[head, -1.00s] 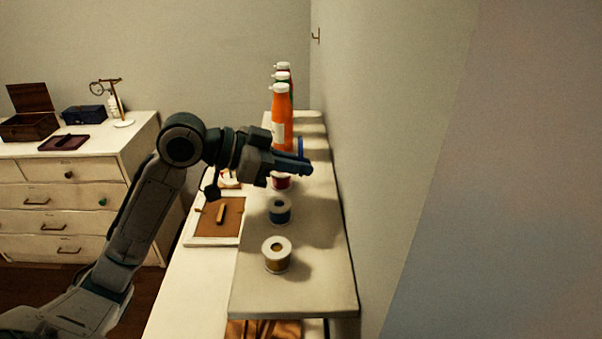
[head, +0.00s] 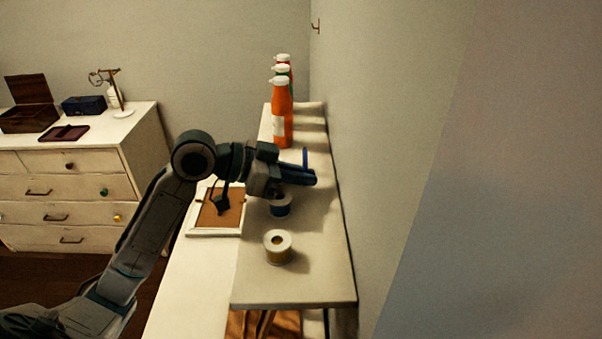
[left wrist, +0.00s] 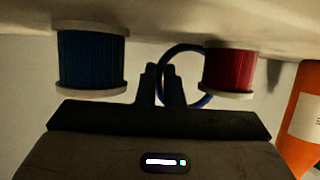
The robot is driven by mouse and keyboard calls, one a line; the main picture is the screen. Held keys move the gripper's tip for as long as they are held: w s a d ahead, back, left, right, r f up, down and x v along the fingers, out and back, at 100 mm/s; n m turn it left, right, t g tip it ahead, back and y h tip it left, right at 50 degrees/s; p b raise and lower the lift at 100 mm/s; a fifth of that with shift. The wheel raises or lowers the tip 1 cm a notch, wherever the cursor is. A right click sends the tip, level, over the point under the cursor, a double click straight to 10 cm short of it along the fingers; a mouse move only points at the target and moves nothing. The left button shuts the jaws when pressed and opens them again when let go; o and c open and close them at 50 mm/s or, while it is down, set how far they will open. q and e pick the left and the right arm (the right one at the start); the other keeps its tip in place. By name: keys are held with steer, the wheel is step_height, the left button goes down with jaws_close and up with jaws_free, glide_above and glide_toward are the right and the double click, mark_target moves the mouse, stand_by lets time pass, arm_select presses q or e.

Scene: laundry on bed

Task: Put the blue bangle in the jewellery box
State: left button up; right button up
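The blue bangle (head: 305,157) stands upright at the fingertips of my left gripper (head: 312,178), just above the shelf along the wall. In the left wrist view the bangle's ring (left wrist: 187,46) passes between the two narrow fingers (left wrist: 164,84), which are closed on its edge. A brown wooden box (head: 30,118) with its lid raised sits on the dresser at the far left; it looks like the jewellery box. Its inside is mostly hidden. My right gripper is not in view.
A blue spool (head: 279,209) and a tan spool (head: 278,250) stand on the shelf (head: 310,285). A red spool (left wrist: 231,70) is close to the bangle. Orange bottles (head: 282,115) stand behind. The dresser also holds a blue box (head: 84,105), a dark tray (head: 64,132) and a stand (head: 121,95).

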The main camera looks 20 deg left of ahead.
arm_select(q)
steer(key=o, duration=0.4)
steer(key=shift+o, duration=0.2)
steer(key=shift+a+r, duration=0.1)
steer(key=shift+r, duration=0.05)
